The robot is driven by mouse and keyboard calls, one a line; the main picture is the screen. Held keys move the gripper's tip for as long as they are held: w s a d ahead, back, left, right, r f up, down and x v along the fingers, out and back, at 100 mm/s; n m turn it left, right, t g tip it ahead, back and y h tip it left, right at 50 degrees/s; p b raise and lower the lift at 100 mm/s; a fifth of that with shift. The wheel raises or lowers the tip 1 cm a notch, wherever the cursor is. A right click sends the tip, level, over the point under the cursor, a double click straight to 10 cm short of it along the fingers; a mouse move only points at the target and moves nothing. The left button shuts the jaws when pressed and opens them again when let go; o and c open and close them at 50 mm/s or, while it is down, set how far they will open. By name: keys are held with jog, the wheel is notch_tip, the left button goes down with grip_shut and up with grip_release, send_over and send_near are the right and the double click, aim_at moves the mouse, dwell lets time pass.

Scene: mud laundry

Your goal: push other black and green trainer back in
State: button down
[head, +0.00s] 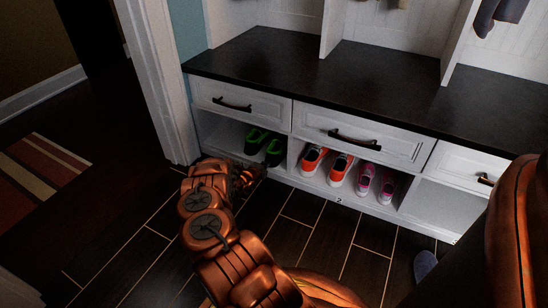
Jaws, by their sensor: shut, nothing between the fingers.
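Two black and green trainers sit side by side in the left open cubby (218,128) under the bench. The left trainer (256,138) is a little higher in the picture, and the right trainer (275,151) is close to the cubby divider. My gripper (256,171) is shut and empty, low in front of this cubby, just below the trainers in the picture. I cannot tell whether it touches the cubby edge or a trainer. My arm comes up from the bottom of the picture and hides part of the floor.
Orange trainers (313,158) and pink trainers (365,180) stand in the middle cubby. Drawers with dark handles (355,140) are above the cubbies, under a dark bench top (340,80). A white door frame (158,80) stands at left. A blue-grey shoe (425,265) lies on the floor at right.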

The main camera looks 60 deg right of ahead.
jog(key=shift+w+d+b, duration=0.1)
jog(key=shift+d+b, duration=0.7)
jog(key=shift+d, duration=0.55)
jog(key=a+p, duration=0.1)
jog(key=a, duration=0.9)
jog(key=shift+s, duration=0.25)
